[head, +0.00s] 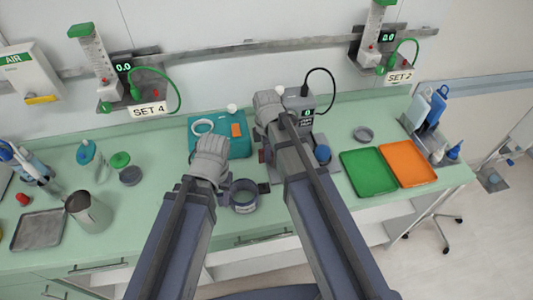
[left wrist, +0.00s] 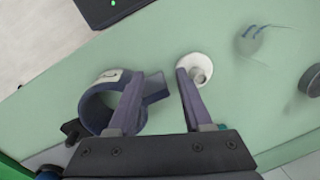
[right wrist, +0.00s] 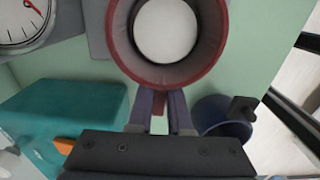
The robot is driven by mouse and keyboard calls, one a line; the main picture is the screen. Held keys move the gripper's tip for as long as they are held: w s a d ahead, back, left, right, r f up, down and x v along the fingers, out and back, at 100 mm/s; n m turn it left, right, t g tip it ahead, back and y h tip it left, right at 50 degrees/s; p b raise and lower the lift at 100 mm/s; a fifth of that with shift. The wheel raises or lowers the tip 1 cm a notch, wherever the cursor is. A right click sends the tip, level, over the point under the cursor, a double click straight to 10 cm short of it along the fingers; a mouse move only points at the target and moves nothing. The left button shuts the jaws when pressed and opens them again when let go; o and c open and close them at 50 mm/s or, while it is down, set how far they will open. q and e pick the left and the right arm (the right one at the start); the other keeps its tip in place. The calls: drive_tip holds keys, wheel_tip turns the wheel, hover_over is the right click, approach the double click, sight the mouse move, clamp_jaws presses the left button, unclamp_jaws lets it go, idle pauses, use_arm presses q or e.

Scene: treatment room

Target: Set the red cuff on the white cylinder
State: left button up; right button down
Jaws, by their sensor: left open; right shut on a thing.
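The red cuff (right wrist: 122,40) is a ring at the top of the right wrist view. My right gripper (right wrist: 160,98) is shut on its near edge. A round white face, which looks like the white cylinder (right wrist: 167,30), shows through the ring's opening. I cannot tell whether the ring is around it or only above it. In the head view my right arm hides most of this. My left gripper (left wrist: 166,74) is open and empty over the counter, with a blue-grey cuff (left wrist: 97,105) beside one finger.
The blue-grey cuff stands on the green counter in the head view (head: 243,197). A teal case (head: 240,149) lies behind it. A grey device (head: 301,103) stands near my right wrist. Green (head: 368,172) and orange (head: 408,163) trays lie to the right. A metal jug (head: 90,212) stands left.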

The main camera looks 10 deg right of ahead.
use_arm(q)
drive_tip(key=shift+f+b, duration=0.8)
drive_tip(key=shift+f, duration=0.1)
use_arm(e)
drive_tip(key=shift+f, duration=0.9)
drive_tip(key=c, duration=0.8)
unclamp_jaws()
use_arm(q)
drive_tip(key=shift+r, duration=0.15)
use_arm(e)
drive_tip(key=shift+o, duration=0.2)
drive_tip(key=shift+r, duration=0.15)
wheel_tip(320, 180, up, 7)
drive_tip(key=p, duration=0.7)
use_arm(q)
wheel_tip(320, 180, up, 7)
